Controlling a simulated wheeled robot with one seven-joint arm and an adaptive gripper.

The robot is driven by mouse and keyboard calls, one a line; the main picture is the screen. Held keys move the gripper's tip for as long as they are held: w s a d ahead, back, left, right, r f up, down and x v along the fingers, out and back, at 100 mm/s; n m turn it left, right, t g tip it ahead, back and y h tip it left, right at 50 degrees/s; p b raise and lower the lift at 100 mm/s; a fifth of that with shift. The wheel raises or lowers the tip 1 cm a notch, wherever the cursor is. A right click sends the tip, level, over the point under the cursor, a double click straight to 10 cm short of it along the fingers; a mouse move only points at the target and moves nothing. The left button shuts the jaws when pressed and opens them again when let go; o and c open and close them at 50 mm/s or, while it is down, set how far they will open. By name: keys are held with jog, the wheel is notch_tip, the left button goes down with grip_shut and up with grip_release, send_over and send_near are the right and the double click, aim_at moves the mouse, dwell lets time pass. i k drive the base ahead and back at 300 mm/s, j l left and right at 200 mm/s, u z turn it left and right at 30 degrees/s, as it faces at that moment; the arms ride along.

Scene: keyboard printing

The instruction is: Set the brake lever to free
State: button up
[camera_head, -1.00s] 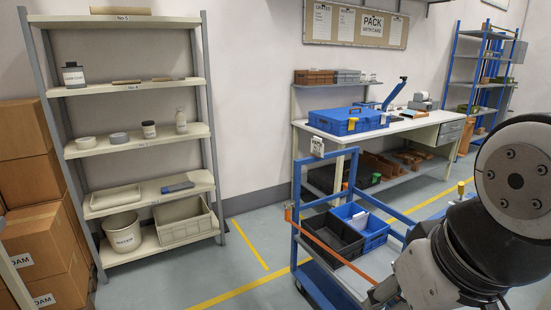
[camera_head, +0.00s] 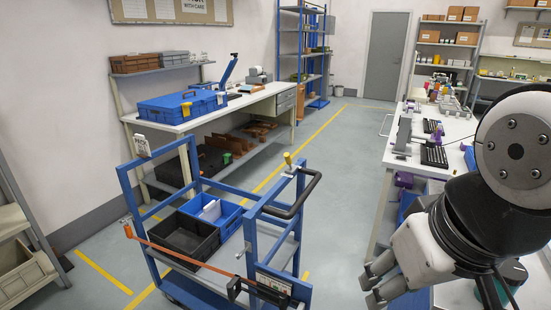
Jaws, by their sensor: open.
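The blue cart (camera_head: 207,181) stands in the middle of the view. The arm hides part of the right side.
The cart carries a black crate (camera_head: 185,236) and a blue crate (camera_head: 240,209), with an orange strap (camera_head: 180,253) across its near side. A packing bench (camera_head: 235,105) is behind. A white workbench (camera_head: 390,150) stands at right. Clear floor (camera_head: 335,160) lies between.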

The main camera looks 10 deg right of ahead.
aim_at(287, 155)
jog(key=i+j, duration=0.65)
jog(key=j, duration=0.3)
jog(key=i+j+z, duration=0.1)
jog(key=i+j, duration=0.25)
jog(key=j, duration=0.1)
